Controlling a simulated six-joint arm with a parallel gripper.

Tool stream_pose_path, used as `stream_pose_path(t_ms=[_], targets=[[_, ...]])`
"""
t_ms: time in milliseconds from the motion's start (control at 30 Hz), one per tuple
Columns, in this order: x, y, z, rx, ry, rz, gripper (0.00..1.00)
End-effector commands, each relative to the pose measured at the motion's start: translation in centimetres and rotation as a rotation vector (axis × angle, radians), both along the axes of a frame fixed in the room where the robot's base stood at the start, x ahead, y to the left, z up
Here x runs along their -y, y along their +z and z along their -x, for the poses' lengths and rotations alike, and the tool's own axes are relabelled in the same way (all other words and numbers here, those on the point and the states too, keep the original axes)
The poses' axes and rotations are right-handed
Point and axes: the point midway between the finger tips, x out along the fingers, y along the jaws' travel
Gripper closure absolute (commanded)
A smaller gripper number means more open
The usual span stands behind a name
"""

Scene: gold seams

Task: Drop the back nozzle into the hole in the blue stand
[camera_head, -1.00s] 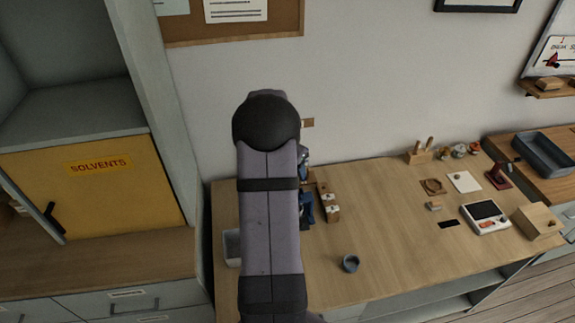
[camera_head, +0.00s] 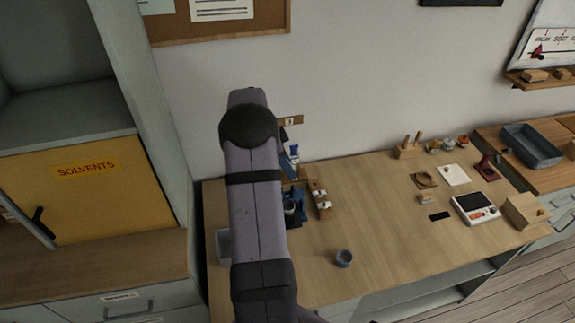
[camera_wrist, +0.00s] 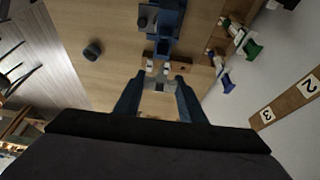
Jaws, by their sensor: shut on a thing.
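My gripper (camera_wrist: 158,88) shows in the wrist view with its two dark blue-grey fingers closed on a small pale piece, apparently a nozzle. The piece is partly hidden between the fingers, and its lower end is unclear. The blue stand (camera_wrist: 171,22) is just beyond the fingertips, toward the top of the wrist view. In the head view the blue stand (camera_head: 299,199) is partly covered by my arm. Its hole cannot be made out. A wooden rack (camera_head: 317,190) with small white pieces stands just right of the stand. My gripper is hidden in the head view.
A dark round cup (camera_head: 343,258) stands on the table in front of the rack. Tools with blue and green handles (camera_wrist: 252,49) hang by the wall. A scale (camera_head: 476,208) and a wooden box (camera_head: 523,211) are at the right.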

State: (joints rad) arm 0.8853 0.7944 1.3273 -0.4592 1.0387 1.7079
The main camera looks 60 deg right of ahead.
Motion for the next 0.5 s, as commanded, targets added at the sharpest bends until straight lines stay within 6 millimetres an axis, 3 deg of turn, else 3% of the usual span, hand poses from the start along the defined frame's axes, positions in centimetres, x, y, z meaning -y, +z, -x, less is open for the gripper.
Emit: stream_pose_path(t_ms=[500], targets=[[0.0,-2.7,0.1,-0.002,0.002,-0.002,0.84]])
